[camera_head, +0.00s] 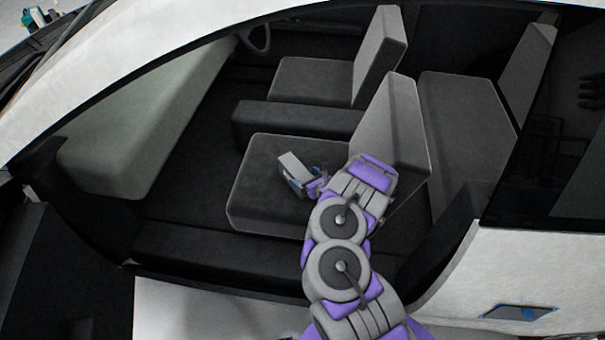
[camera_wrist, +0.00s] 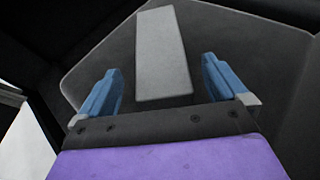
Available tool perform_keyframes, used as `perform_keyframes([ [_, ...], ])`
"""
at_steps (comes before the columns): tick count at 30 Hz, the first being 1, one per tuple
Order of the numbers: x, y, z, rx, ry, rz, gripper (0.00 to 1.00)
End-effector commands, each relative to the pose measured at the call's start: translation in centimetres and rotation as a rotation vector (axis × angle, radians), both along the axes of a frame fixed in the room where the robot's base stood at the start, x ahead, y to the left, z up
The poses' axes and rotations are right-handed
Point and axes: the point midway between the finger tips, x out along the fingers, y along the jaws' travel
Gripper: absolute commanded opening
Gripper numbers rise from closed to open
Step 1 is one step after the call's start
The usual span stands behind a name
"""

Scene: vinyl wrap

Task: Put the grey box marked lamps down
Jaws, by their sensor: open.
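The grey box (camera_head: 295,168) is on the dark front seat (camera_head: 262,205) inside the car, beside my gripper. In the wrist view the grey box (camera_wrist: 162,55) lies between and beyond my two blue fingers, with a gap on each side. No marking is readable on the box. My gripper (camera_head: 312,184) is low over the seat cushion, and its fingers (camera_wrist: 162,88) are spread apart and not touching the box. In the head view my wrist partly hides the gripper.
The seat backrest (camera_head: 390,130) stands close to the right of my arm. A second front seat (camera_head: 310,80), a dark centre console (camera_head: 290,118) and a rear bench (camera_head: 465,120) lie beyond. The car's side sill (camera_head: 200,268) is in front. The dark floor at left is clear.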

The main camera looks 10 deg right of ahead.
Motion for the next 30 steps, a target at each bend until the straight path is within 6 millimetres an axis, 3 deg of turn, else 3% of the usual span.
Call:
perform_keyframes([
  [9, -5.4, -2.3, 3.0, 0.003, -0.002, -0.005, 0.99],
  [20, -7.2, -2.4, 4.0, 0.002, -0.011, 0.011, 0.99],
  [23, -6.2, -0.4, 6.2, 0.012, -0.053, 0.069, 0.99],
  [26, -4.7, 3.7, 10.9, 0.022, -0.139, 0.182, 0.99],
  [30, -4.2, 10.6, 19.1, 0.028, -0.288, 0.393, 0.99],
])
